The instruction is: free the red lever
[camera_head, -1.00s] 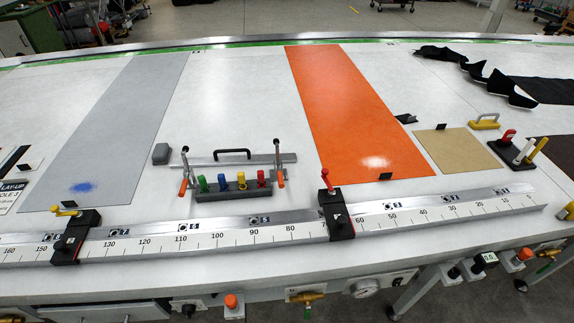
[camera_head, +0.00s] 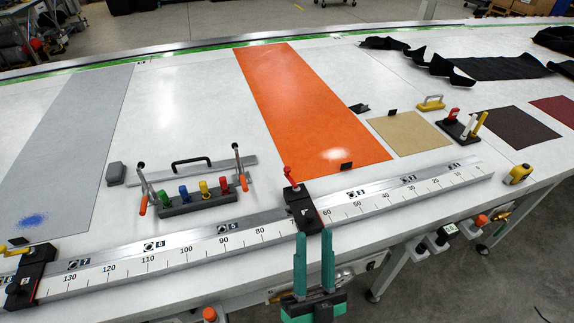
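The red lever (camera_head: 289,177) stands up, tilted, on a black clamp block (camera_head: 302,207) that sits across the silver ruler rail (camera_head: 375,201) near the 70 mark. My gripper (camera_head: 314,236) has teal fingers and is at the bottom middle, just in front of and below the black block in the picture. Whether the fingertips touch the block cannot be told.
A second black block (camera_head: 30,276) with a yellow lever (camera_head: 13,247) is at the rail's left. Behind the rail is a rack (camera_head: 198,203) with several coloured handles between two upright orange-gripped levers. An orange sheet (camera_head: 305,105) lies behind the red lever. Valves line the table's front edge.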

